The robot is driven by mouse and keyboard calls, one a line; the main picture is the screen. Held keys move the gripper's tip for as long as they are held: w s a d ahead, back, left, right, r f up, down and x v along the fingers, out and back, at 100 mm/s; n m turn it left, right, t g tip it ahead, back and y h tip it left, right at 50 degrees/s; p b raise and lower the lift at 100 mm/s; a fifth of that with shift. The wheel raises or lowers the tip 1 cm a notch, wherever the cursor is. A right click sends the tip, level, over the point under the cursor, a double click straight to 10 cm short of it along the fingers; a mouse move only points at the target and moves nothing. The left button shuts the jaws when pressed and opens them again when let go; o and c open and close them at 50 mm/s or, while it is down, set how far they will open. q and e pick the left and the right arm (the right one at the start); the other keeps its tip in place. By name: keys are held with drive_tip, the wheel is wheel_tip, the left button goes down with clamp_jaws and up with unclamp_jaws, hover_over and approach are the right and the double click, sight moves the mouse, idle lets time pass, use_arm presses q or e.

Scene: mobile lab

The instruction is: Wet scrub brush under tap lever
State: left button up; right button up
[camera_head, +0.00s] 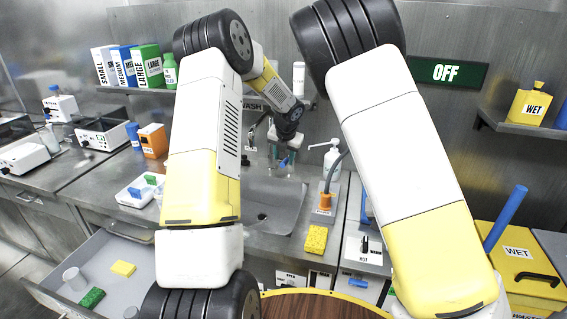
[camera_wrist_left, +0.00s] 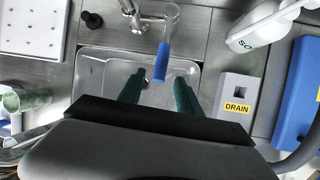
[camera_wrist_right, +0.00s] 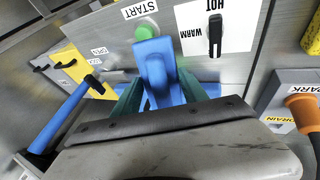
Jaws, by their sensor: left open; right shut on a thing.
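The tap lever is a blue-tipped handle (camera_wrist_left: 161,62) below the metal faucet in the left wrist view. It also shows small and partly covered in the head view (camera_head: 283,163). My left gripper (camera_wrist_left: 158,92) is open, with green fingers on either side of the lever's lower end and a gap to each. In the head view my left gripper (camera_head: 284,168) is over the sink (camera_head: 262,205). My right gripper (camera_wrist_right: 160,92) is shut on a blue object (camera_wrist_right: 155,58), seemingly the scrub brush. Its bristles cannot be made out. In the head view my right gripper is hidden by its arm.
A yellow sponge (camera_head: 316,238) lies at the sink's front right. A soap bottle (camera_head: 331,160) and the DRAIN block (camera_wrist_left: 237,98) stand right of the sink. The HOT/WARM panel (camera_wrist_right: 220,30) and green START button (camera_wrist_right: 145,31) are close behind the blue object.

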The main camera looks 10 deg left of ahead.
sight(284, 162)
use_arm(q)
drive_tip(key=shift+x, duration=1.9)
drive_tip(key=shift+r, duration=0.1)
clamp_jaws()
